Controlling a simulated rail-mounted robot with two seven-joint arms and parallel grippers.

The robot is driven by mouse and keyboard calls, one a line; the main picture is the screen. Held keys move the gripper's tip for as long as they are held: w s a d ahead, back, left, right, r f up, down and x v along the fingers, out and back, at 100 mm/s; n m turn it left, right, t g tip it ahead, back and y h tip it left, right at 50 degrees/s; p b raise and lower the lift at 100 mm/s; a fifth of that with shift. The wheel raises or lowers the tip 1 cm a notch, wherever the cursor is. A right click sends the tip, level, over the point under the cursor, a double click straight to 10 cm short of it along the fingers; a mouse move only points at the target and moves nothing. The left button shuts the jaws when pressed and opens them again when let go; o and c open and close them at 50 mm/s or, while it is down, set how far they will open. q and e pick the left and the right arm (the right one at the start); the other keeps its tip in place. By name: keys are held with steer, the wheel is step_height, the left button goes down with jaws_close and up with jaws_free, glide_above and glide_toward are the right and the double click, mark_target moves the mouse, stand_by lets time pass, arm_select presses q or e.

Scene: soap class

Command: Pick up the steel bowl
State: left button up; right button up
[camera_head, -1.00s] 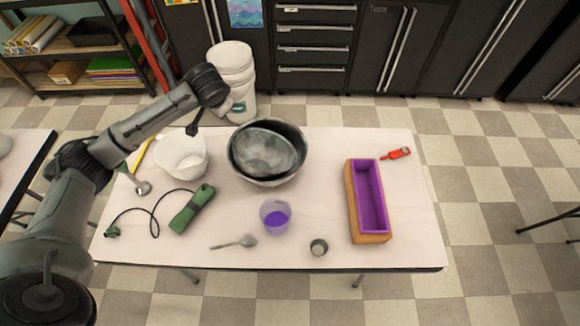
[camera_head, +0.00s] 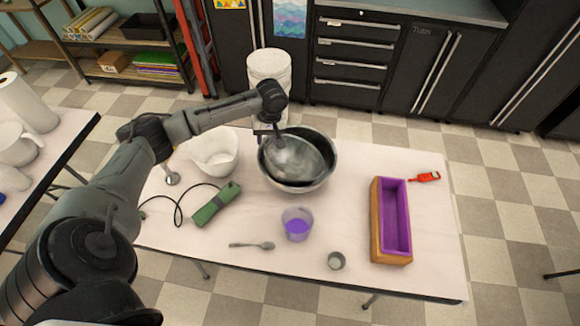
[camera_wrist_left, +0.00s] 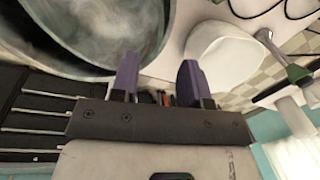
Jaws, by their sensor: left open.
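The steel bowl (camera_head: 312,160) sits at the back middle of the table, a shiny grey bowl lying tilted inside a larger dark bowl (camera_head: 322,185). My left gripper (camera_head: 271,132) is at the bowls' back left rim, partly covering it. In the left wrist view the two purple fingers (camera_wrist_left: 157,80) are apart with nothing between them, and the nested bowls (camera_wrist_left: 95,25) fill the upper left, with the left finger close to the rim. I cannot tell whether it touches. My right gripper is in neither view.
A white pitcher (camera_head: 214,158) stands just left of the bowls. A green cabled tool (camera_head: 217,204), a purple-filled cup (camera_head: 297,226), a spoon (camera_head: 252,245), a small metal cup (camera_head: 336,260) and a purple-lined wooden mould (camera_head: 376,232) lie toward the front and right. White buckets (camera_head: 268,66) stand behind the table.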

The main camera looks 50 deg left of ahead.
mark_target(266, 153)
arm_select(q)
steer(key=f, duration=0.5)
steer(key=shift+s+a+b, duration=0.1)
steer(key=shift+s+b, duration=0.2)
steer(key=shift+s, duration=0.05)
steer(key=shift+s+f+b, duration=0.15)
steer(key=shift+f+b, duration=0.1)
steer(key=shift+f, duration=1)
steer(key=shift+s+f+b, duration=0.15)
steer(key=shift+f+b, duration=0.05)
steer(key=shift+f, duration=1.05)
steer(key=c, duration=0.6)
jaws_close()
